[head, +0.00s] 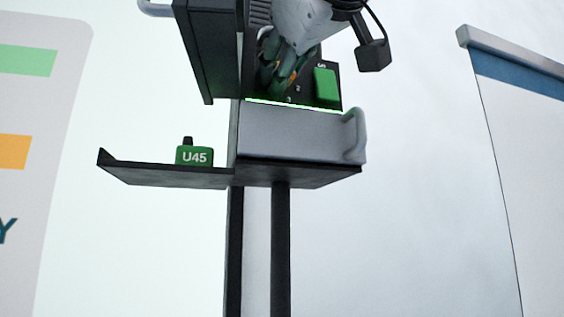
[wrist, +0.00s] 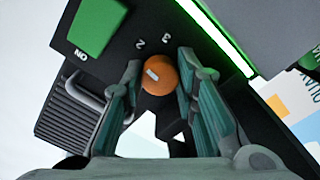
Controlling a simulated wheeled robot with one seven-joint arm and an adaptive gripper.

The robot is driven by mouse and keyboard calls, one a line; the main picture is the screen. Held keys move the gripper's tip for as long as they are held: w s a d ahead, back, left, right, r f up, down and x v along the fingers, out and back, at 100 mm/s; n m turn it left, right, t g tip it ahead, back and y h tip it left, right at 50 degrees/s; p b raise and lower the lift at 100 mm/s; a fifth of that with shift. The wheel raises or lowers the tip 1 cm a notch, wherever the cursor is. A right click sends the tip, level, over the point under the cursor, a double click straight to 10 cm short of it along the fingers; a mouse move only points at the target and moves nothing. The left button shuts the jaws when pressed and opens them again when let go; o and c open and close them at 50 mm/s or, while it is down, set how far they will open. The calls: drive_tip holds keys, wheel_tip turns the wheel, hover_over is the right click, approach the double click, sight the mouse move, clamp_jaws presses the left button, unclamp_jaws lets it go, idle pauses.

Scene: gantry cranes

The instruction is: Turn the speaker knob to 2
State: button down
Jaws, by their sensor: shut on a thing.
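The orange speaker knob (wrist: 160,82) sits on a dark panel in the wrist view, with a short pale mark on its face lying left of its middle. The numbers 2 (wrist: 140,44) and 3 (wrist: 166,37) are printed beside it. I cannot tell for sure which number the mark points at. My gripper (wrist: 160,66) has one finger on each side of the knob and is shut on it. In the head view my gripper (head: 276,78) reaches down to the panel and mostly covers the knob.
A green switch (head: 325,84) sits right of the knob on the panel; it also shows in the wrist view (wrist: 98,24). A lit green strip (head: 295,105) edges the panel. A grey handle (head: 356,136) is at the right. A green U45 block (head: 194,156) stands on the left shelf.

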drive_tip(key=shift+f+m, duration=0.1)
drive_tip(key=shift+m, duration=0.5)
drive_tip(key=c, duration=1.3)
unclamp_jaws()
drive_tip(key=v, duration=1.2)
